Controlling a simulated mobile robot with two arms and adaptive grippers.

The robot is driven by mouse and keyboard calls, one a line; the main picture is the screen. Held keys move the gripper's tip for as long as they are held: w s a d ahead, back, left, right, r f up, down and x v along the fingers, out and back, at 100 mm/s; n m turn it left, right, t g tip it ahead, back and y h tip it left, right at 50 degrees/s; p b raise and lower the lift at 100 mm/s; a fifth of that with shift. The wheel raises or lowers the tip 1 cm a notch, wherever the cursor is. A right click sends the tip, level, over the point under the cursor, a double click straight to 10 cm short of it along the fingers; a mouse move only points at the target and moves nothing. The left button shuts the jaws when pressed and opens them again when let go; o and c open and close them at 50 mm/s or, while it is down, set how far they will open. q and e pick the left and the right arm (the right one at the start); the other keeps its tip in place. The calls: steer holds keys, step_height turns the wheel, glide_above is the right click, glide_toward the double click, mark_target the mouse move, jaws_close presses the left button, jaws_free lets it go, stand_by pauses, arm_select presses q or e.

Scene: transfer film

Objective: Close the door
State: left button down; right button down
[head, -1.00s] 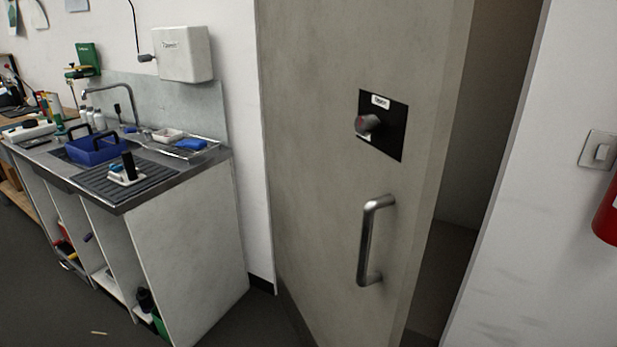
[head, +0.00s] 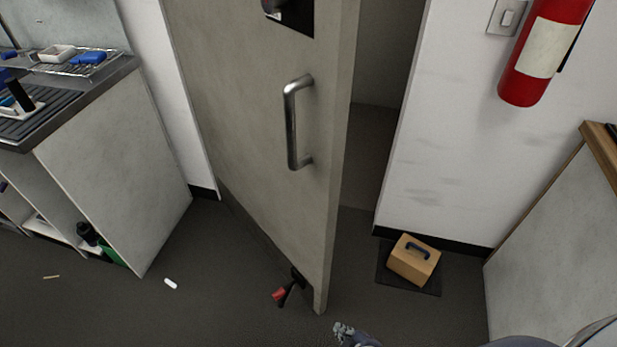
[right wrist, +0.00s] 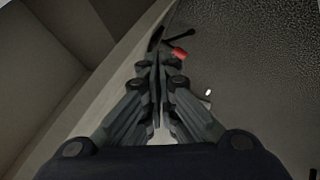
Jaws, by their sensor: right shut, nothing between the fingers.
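The grey door (head: 255,150) stands partly open, with a dark gap to its right. Its metal handle (head: 292,125) is on the face towards me. A black door stop with a red tip (head: 279,294) sits low on the door near its free edge, by the floor. My right gripper (head: 343,330) shows at the bottom of the head view, right of the door's lower corner. In the right wrist view its fingers (right wrist: 158,60) are shut and empty, with the red tip (right wrist: 180,53) just beyond them. My left gripper is not in view.
A wooden box with a dark handle (head: 414,260) stands on a dark mat (head: 384,272) by the right wall. A fire extinguisher (head: 545,60) hangs above. A sink cabinet (head: 115,160) is at left and another cabinet (head: 560,250) at right. Floor between is mostly clear.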

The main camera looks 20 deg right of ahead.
steer(key=w+a+r+n+t+y, duration=0.15)
steer(key=w+r, duration=0.25)
steer(key=r, duration=0.4)
steer(key=w+a+r+n+t, duration=0.25)
steer(key=w+r, duration=0.25)
steer(key=r, duration=0.4)
step_height(320, 180, up, 24)
steer(key=f+n+t+y+p, duration=0.1)
steer(key=n+t+p, duration=0.3)
steer(key=n+t, duration=0.1)
glide_above(310, 180)
steer(key=s+a, duration=0.2)
steer(key=s, duration=0.3)
steer(key=shift+d+r, duration=0.25)
steer(key=shift+w+d, duration=0.1)
